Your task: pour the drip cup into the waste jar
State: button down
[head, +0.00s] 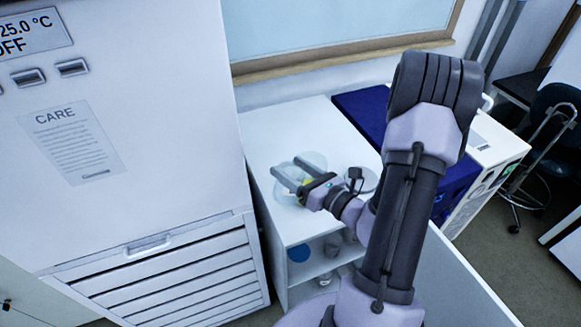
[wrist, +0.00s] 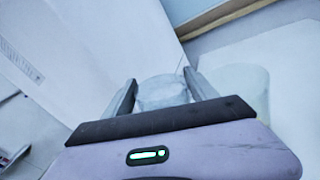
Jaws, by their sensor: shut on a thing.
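My gripper (head: 286,168) reaches left over the white bench top, and its fingers are shut on a clear, pale cup, taken as the drip cup (wrist: 162,93), in the wrist view. The cup sits between both fingers. Its contents and any tilt are hard to make out. A larger translucent, faintly greenish jar, likely the waste jar (wrist: 250,90), stands just right of the gripper in the wrist view. A small yellow patch shows by the fingers, partly hidden.
A tall white cabinet (head: 130,130) stands close on the left. A pale round disc (head: 362,180) lies on the bench (head: 285,130) behind my wrist. A dark blue mat or box (head: 360,105) is at the right. Open shelves below hold a blue round item (head: 298,253). The bench's back is clear.

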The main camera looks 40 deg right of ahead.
jog(key=shift+d+r+p, duration=0.2)
jog(key=shift+r+p, duration=0.05)
jog(key=shift+p, duration=0.15)
jog(key=shift+w+d+r+m+p, duration=0.2)
jog(key=shift+m+p, duration=0.2)
jog(key=shift+p, duration=0.2)
jog(key=shift+s, duration=0.1)
jog(key=shift+r, duration=0.1)
jog(key=shift+d+r+m+p, duration=0.25)
jog(key=shift+m+p, duration=0.05)
jog(key=shift+p, duration=0.4)
jog(key=shift+r, duration=0.1)
jog(key=shift+d+r+m+p, duration=0.3)
jog(key=shift+m+p, duration=0.1)
jog(key=shift+p, duration=0.45)
jog(key=shift+w+p, duration=0.2)
jog(key=shift+p, duration=0.1)
jog(key=shift+d+m+p, duration=0.15)
jog(key=shift+m+p, duration=0.15)
jog(key=shift+m, duration=0.1)
